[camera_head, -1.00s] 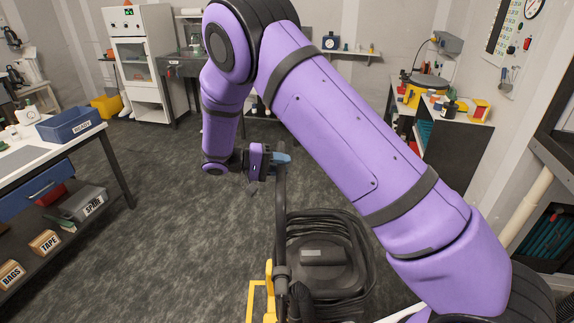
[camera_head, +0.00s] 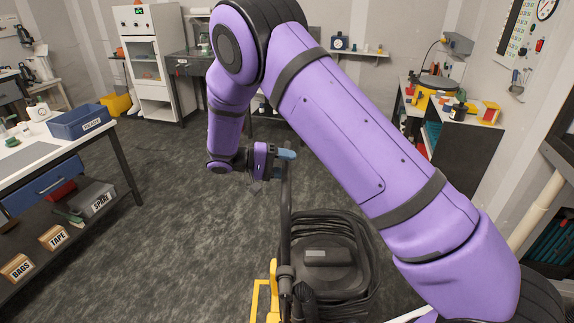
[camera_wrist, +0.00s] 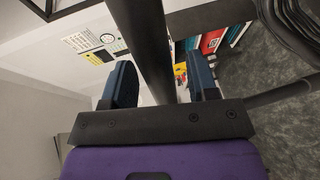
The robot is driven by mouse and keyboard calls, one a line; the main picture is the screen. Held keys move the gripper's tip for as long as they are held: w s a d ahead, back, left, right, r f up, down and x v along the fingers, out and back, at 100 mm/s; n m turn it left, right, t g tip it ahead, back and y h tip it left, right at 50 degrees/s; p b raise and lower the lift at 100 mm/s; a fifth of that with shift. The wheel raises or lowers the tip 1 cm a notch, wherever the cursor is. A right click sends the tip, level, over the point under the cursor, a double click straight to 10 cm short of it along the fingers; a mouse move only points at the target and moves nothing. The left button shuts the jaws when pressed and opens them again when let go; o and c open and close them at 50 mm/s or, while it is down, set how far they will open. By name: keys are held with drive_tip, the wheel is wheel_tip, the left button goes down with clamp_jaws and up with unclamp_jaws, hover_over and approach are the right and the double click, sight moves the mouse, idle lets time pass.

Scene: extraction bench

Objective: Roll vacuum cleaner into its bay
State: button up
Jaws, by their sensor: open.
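The vacuum cleaner (camera_head: 328,262) is black, with a coiled hose around its body, and stands on the floor low in the head view. Its upright dark tube (camera_head: 285,215) rises to my gripper (camera_head: 277,154). In the wrist view the tube (camera_wrist: 154,50) passes between the two blue fingers of my gripper (camera_wrist: 162,85), with a gap showing on the right side. The gripper is open around the tube; whether a finger touches it I cannot tell. The bay is not clearly identifiable.
A yellow frame (camera_head: 262,298) stands at the vacuum's left. A workbench (camera_head: 120,165) with a blue tray (camera_head: 80,122) is on the left, and a cluttered bench (camera_head: 470,150) on the right. A white cabinet (camera_head: 150,65) stands at the back. The grey floor (camera_head: 190,240) between is clear.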

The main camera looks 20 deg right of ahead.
drive_tip(key=v, duration=1)
drive_tip(key=shift+a, duration=0.2)
